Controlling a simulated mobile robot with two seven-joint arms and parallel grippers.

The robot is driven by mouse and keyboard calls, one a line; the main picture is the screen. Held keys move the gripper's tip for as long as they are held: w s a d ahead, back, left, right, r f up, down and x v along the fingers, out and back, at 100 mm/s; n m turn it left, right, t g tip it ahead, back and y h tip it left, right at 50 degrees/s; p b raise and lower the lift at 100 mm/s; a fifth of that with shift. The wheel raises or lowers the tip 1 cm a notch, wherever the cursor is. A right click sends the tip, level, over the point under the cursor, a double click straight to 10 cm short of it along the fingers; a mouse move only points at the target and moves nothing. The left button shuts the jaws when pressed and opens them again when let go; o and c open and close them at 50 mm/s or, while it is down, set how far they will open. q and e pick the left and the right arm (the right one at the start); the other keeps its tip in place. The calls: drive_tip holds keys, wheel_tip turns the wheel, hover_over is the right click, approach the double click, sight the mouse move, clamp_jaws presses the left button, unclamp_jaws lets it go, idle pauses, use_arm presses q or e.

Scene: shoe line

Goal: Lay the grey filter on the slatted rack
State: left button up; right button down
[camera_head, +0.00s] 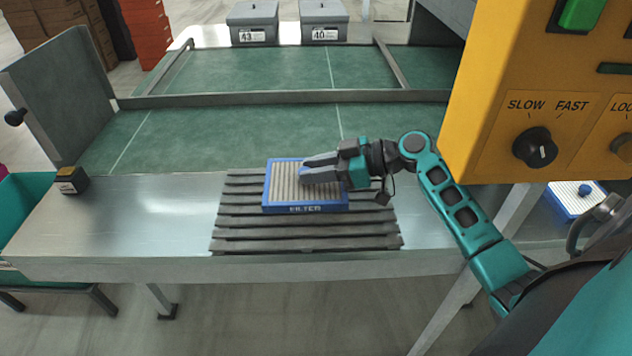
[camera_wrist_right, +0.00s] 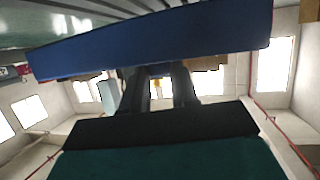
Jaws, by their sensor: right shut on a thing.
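The filter (camera_head: 280,184) has a blue frame, pale grey-beige pleats and the word FILTER on its front edge. It is level over the middle and back of the dark slatted rack (camera_head: 300,235); I cannot tell whether it touches the slats. My right gripper (camera_head: 303,168) comes from the right and is shut on the filter, its fingers reaching across the pleats. In the right wrist view the filter's blue side (camera_wrist_right: 160,45) spans the top, just beyond the fingers (camera_wrist_right: 160,85). My left gripper is not in view.
The rack lies on a steel bench (camera_head: 140,215). Behind it is a green belt (camera_head: 210,135) with metal rails. Grey boxes (camera_head: 252,22) stand at the back. A yellow control panel (camera_head: 545,110) hangs at the right.

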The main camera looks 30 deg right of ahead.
sight(316, 187)
wheel_tip(316, 187, down, 3)
drive_tip(key=shift+w, duration=0.1)
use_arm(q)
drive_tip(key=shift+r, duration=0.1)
use_arm(e)
drive_tip(key=shift+f, duration=0.25)
drive_tip(key=shift+f+b, duration=0.4)
drive_tip(key=shift+b, duration=0.15)
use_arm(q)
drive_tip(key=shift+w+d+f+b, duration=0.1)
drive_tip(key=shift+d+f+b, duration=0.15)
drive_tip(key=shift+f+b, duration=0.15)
use_arm(e)
drive_tip(key=shift+f, duration=0.2)
